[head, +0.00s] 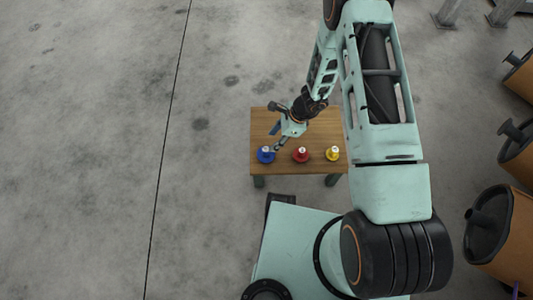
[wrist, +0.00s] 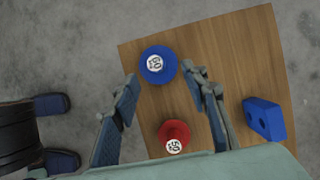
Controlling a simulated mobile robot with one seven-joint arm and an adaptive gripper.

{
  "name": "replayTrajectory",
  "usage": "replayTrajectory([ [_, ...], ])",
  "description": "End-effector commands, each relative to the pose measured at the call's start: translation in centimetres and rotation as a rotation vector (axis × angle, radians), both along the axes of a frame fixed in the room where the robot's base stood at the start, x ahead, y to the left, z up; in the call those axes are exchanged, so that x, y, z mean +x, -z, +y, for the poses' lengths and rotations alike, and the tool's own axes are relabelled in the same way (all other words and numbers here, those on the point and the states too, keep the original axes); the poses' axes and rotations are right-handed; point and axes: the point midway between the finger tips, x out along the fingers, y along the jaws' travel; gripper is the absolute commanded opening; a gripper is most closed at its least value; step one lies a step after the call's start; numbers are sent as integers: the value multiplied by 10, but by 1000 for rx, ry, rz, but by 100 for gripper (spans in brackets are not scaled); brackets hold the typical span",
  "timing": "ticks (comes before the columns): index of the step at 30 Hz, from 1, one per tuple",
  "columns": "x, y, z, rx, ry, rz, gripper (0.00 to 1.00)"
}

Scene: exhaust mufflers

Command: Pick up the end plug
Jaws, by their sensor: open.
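On the wooden table stand three round plug-like pieces with white tops: a blue one (head: 265,155) at left, a red one (head: 301,155) in the middle and a yellow one (head: 333,154) at right. I cannot tell from looks alone which is called the end plug. In the wrist view, the blue piece (wrist: 158,64) is marked 60 and the red piece (wrist: 174,136) is marked 50. My gripper (wrist: 161,80) is open and empty above the table. Its fingertips lie either side of the blue piece's near edge in the picture; contact is not visible. The yellow piece is outside the wrist view.
A blue block with two holes (wrist: 265,119) lies on the table (wrist: 232,50), right of my fingers in the wrist view. Large orange-brown cylinders with dark ends (head: 506,235) lie at the right. The concrete floor (head: 80,150) at left is clear.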

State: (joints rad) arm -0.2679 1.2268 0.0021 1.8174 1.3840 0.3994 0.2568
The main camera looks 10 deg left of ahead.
Motion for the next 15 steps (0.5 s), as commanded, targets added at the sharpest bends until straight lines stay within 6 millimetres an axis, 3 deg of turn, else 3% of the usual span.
replayTrajectory([
  [3, -3, 23, 7, 0, -3, 1, 41],
  [15, -15, 70, 24, -2, -5, -1, 41],
])
